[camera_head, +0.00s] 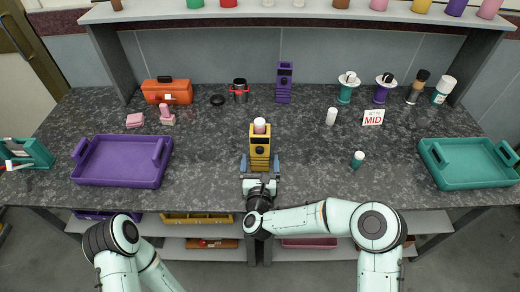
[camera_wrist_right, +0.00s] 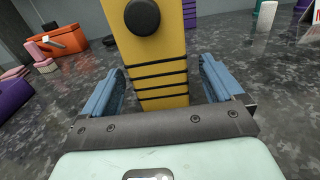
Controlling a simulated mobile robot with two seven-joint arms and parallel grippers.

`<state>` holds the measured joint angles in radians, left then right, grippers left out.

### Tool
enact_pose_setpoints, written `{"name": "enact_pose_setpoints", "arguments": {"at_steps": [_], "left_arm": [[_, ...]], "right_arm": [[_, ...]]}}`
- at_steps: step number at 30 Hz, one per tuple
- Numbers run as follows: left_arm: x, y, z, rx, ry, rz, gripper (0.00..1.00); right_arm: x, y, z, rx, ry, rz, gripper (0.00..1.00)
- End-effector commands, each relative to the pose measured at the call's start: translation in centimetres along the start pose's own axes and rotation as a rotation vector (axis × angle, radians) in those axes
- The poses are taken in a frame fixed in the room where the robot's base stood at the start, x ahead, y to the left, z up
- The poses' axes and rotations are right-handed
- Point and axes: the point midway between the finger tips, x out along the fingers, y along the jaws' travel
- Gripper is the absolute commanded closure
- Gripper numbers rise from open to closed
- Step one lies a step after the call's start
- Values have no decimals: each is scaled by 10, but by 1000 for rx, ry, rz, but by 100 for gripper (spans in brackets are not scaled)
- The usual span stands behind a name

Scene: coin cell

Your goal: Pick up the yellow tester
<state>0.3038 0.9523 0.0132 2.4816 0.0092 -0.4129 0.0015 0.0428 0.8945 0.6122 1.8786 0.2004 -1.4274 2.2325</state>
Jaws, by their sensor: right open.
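The yellow tester (camera_head: 259,147) stands upright near the middle of the counter's front part, with a pale pink-topped piece (camera_head: 260,126) on its top. It has dark horizontal lines and a round black knob. My right gripper (camera_head: 260,165) is at the tester's near side, low, with its blue fingers on either side of it. In the right wrist view the tester (camera_wrist_right: 160,60) rises between the two open fingers (camera_wrist_right: 160,92), with visible gaps at both sides. My left arm comes in at the lower left of the head view; its gripper does not show.
A purple tray (camera_head: 122,183) lies left and a teal tray (camera_head: 470,182) right. A purple tester (camera_head: 284,84) stands behind. A small white-topped teal bottle (camera_head: 357,160) and a white cylinder (camera_head: 331,116) stand to the right. A MID sign (camera_head: 373,117) is farther right.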

Motion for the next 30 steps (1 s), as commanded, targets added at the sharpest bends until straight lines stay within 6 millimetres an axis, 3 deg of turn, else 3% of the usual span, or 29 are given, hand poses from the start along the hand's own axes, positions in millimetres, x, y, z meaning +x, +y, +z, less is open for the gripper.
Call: {"name": "enact_pose_setpoints", "arguments": {"at_steps": [6,15,17,21,30], "left_arm": [[-2,0,1,0,-3,-1,57],[-2,0,1,0,-4,-1,57],[-2,0,1,0,-4,-1,57],[-2,0,1,0,-4,-1,57],[-2,0,1,0,-4,-1,57]], "right_arm": [[29,1,-2,2,-3,-1,6],[34,1,-3,1,-1,0,6],[33,1,-3,1,-1,0,23],[33,1,-3,1,-1,0,68],[34,1,-1,2,-4,0,69]]}}
